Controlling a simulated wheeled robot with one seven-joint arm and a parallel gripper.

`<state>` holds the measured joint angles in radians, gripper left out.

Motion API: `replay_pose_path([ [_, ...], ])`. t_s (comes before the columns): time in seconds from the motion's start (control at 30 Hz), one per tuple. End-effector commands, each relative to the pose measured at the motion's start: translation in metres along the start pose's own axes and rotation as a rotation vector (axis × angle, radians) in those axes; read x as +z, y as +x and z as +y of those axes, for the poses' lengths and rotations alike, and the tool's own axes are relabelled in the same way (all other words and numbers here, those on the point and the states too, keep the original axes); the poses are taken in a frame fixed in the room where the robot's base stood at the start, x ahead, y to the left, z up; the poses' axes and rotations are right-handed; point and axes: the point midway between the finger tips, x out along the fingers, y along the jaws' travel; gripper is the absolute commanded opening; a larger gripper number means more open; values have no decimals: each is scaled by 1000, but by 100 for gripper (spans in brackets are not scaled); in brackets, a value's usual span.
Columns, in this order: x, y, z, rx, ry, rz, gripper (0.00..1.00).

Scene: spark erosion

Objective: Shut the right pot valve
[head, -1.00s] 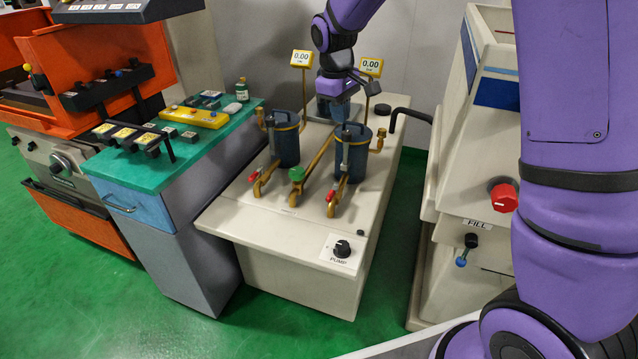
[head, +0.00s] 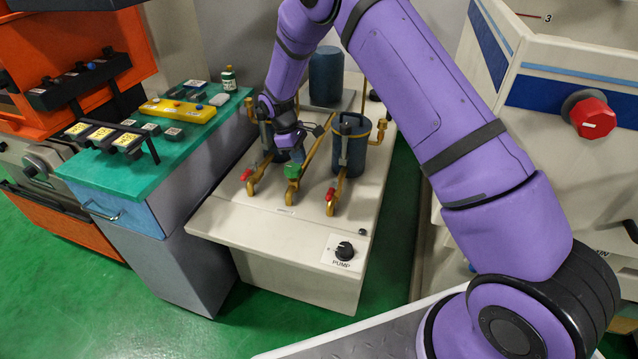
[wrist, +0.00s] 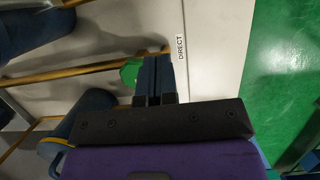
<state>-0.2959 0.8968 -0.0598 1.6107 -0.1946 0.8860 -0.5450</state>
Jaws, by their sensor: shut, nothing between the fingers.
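The right pot (head: 354,158) is a dark blue cylinder on the cream bench, with a brass pipe in front. Its valve has a red handle (head: 330,195) at the pipe's low front end. A similar red handle (head: 247,174) sits on the left pot's pipe, and that pot is mostly hidden behind my arm. A green handle (head: 291,171) sits on the middle brass pipe. My gripper (head: 297,158) is shut and empty, pointing down just by the green handle, left of the right pot's valve. In the wrist view the shut fingers (wrist: 152,78) are beside the green handle (wrist: 130,72); contact is unclear.
A pump knob (head: 345,250) is on the bench front. A larger blue cylinder (head: 326,76) stands at the back. A teal-topped cabinet (head: 110,180) is at left, and a machine with a red knob (head: 592,117) at right.

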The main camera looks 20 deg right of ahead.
Motion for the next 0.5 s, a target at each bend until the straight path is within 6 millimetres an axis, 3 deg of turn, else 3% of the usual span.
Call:
replay_pose_path([
  [0.5, -2, 8, 0, -1, -4, -4, 0],
])
